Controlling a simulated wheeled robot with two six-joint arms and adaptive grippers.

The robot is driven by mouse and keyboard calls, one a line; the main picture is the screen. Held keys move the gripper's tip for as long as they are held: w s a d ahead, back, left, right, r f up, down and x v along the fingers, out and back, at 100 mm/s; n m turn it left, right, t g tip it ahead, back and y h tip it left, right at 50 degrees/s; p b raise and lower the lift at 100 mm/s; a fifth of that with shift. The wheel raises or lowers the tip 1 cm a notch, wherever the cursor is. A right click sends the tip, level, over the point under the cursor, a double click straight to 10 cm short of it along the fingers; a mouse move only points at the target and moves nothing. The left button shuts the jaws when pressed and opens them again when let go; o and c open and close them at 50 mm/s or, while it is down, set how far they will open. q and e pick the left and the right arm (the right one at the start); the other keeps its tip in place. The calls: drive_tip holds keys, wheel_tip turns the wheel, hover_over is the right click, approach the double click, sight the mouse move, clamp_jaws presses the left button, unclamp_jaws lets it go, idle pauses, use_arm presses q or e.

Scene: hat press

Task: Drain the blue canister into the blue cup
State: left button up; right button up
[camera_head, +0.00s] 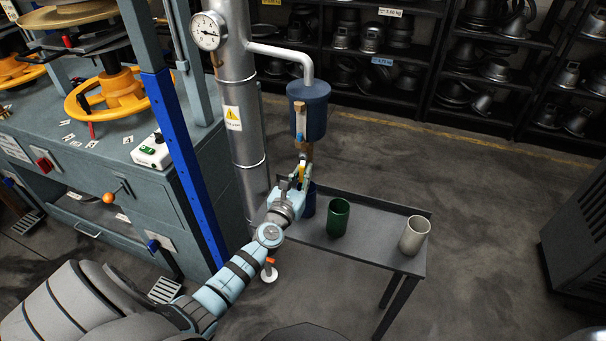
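The blue canister (309,118) hangs from a grey pipe that bends out of the tall metal column. A light sight strip with a blue mark runs down its front, and a brass-coloured outlet fitting sits beneath it. My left gripper (302,174) is raised at this fitting, just under the canister, beside a small yellow part. Its fingers overlap the fitting, so I cannot tell whether they are closed on anything. The blue cup (309,205) stands on the small grey table below the outlet, partly hidden by my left gripper. My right gripper is out of view.
A green cup (338,217) and a whitish cup (414,235) stand farther right on the grey table (375,241). The column (238,95) carries a round gauge (207,31). A press with a blue post (184,165) stands at left. Open floor lies right of the table.

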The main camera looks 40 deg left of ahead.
use_arm(q)
drive_tip(key=o, duration=0.5)
drive_tip(key=shift+c, duration=0.2)
drive_tip(key=v, duration=1.2)
